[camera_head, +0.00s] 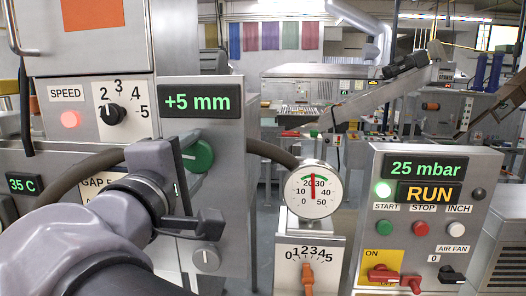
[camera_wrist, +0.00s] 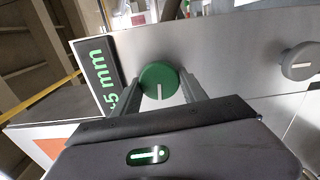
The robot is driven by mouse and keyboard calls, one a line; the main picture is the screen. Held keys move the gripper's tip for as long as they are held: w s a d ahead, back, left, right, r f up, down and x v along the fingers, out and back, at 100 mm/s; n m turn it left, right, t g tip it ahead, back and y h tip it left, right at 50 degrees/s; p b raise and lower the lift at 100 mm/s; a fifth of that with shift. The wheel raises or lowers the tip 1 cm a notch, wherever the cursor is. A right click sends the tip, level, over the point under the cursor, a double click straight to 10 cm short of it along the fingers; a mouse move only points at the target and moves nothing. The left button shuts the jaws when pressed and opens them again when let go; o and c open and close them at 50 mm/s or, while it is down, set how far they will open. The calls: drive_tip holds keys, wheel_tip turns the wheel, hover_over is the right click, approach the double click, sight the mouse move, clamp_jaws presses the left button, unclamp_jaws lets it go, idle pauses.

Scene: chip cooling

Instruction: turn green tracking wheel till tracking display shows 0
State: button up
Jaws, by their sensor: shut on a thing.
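The green tracking wheel (camera_head: 199,156) is on the grey panel, below the tracking display (camera_head: 200,102), which reads +5 mm. My gripper (camera_wrist: 160,88) has one finger on each side of the wheel and is shut on it. In the wrist view the wheel (camera_wrist: 158,76) shows a white line pointing toward the gripper's palm. The display (camera_wrist: 101,75) shows sideways there, at the left of the wheel. In the head view my gripper (camera_head: 188,172) hides part of the wheel's left side.
A grey knob (camera_head: 206,259) is below the wheel on the same panel; it also shows in the wrist view (camera_wrist: 301,61). A speed dial (camera_head: 111,114) is at upper left. A round gauge (camera_head: 313,191) and a RUN control box (camera_head: 427,215) stand to the right.

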drive_tip(key=shift+r+n, duration=0.1)
drive_tip(key=shift+n, duration=0.6)
drive_tip(key=o, duration=1.4)
drive_tip(key=shift+w, duration=0.1)
drive_tip(key=shift+f, duration=0.2)
